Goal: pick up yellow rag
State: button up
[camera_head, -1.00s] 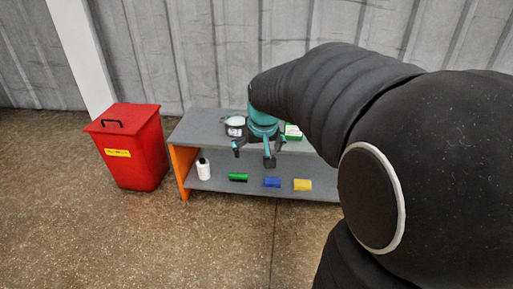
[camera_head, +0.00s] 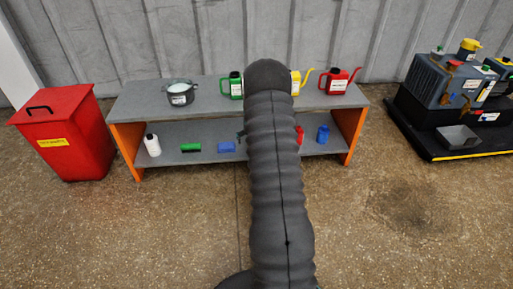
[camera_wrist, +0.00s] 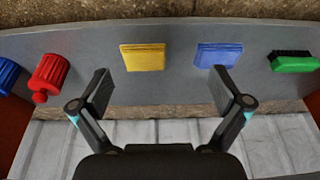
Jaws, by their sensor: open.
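The yellow rag (camera_wrist: 143,56) is a folded flat piece lying on the grey lower shelf (camera_wrist: 130,95) in the wrist view. It is just beyond and between my fingertips, left of centre. My gripper (camera_wrist: 164,84) is open and empty, apart from the rag. A folded blue rag (camera_wrist: 218,54) lies right of the yellow one, close to the right finger; it also shows in the head view (camera_head: 227,147). In the head view my arm hides the yellow rag and nearly all of my gripper.
On the lower shelf are a white bottle (camera_head: 152,145), a green brush (camera_head: 191,147), and red (camera_wrist: 48,72) and blue (camera_wrist: 7,75) items. The upper shelf (camera_head: 209,98) holds a pot (camera_head: 180,93) and several cans. A red bin (camera_head: 69,139) stands left, machinery (camera_head: 455,85) right.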

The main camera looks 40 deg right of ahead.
jog(key=shift+t+h, duration=0.4)
jog(key=shift+t, duration=0.1)
jog(key=w+d+f, duration=0.1)
jog(key=f, duration=0.1)
jog(key=w+d+f, duration=0.1)
jog(key=d, duration=0.1)
jog(key=w+d+f, duration=0.1)
jog(key=d+f, duration=0.1)
jog(key=shift+d+f+b, duration=0.15)
jog(key=shift+f+b, duration=0.15)
jog(key=shift+f, duration=0.05)
jog(key=shift+b+x, duration=0.4)
jog(key=shift+x, duration=2.25)
jog(key=shift+c, duration=0.3)
jog(key=c, duration=0.6)
